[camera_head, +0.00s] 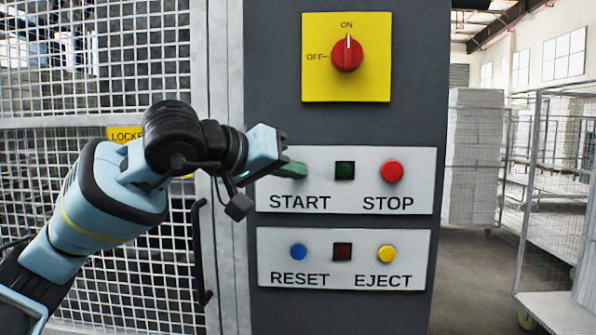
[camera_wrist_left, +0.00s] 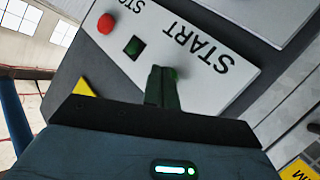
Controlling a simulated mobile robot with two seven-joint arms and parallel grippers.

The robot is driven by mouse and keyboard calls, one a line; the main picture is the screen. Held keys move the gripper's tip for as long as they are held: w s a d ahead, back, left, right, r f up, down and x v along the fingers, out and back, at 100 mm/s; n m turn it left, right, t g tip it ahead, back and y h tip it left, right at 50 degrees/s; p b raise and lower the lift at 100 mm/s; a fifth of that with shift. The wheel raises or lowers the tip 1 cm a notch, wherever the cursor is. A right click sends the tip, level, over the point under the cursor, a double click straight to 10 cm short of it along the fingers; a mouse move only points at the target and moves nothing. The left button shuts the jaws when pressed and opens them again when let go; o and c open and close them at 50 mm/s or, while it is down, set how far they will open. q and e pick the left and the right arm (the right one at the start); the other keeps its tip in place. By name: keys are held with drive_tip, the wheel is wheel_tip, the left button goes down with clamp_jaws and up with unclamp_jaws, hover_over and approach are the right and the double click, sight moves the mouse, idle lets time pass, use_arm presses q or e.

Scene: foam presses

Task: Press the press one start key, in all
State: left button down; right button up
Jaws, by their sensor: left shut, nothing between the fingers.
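The START key sits on the upper white plate (camera_head: 318,205) of a dark grey press panel, above the word START. My left gripper (camera_head: 300,170) is shut and empty, its green fingers over that key. The fingers hide most of the key in the head view. In the left wrist view the left gripper (camera_wrist_left: 164,72) reaches the plate, and a bit of the green START key (camera_wrist_left: 174,74) shows beside the fingertips. I cannot tell whether they touch or whether the key is pushed in. My right gripper is not in view.
Right of START are a dark green lamp (camera_head: 345,170) and the red STOP key (camera_head: 392,172). Below are the blue RESET key (camera_head: 298,251), a dark red lamp (camera_head: 342,251) and the yellow EJECT key (camera_head: 387,253). A red rotary switch (camera_head: 347,54) points to ON. A mesh fence (camera_head: 60,135) stands left.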

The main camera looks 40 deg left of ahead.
use_arm(q)
drive_tip(key=shift+w+a, duration=0.1)
drive_tip(key=shift+w, duration=0.05)
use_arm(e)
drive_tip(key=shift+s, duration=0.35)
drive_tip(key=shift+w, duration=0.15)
use_arm(q)
drive_tip(key=shift+s+d, duration=0.45)
drive_tip(key=shift+s, duration=0.25)
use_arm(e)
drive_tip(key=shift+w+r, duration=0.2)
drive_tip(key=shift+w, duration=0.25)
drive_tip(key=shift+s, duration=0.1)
use_arm(q)
drive_tip(key=s+d, duration=0.1)
drive_tip(key=s, duration=0.1)
drive_tip(key=s+d+p, duration=0.1)
drive_tip(key=s, duration=0.1)
drive_tip(key=shift+s+d, duration=0.1)
drive_tip(key=shift+d, duration=0.2)
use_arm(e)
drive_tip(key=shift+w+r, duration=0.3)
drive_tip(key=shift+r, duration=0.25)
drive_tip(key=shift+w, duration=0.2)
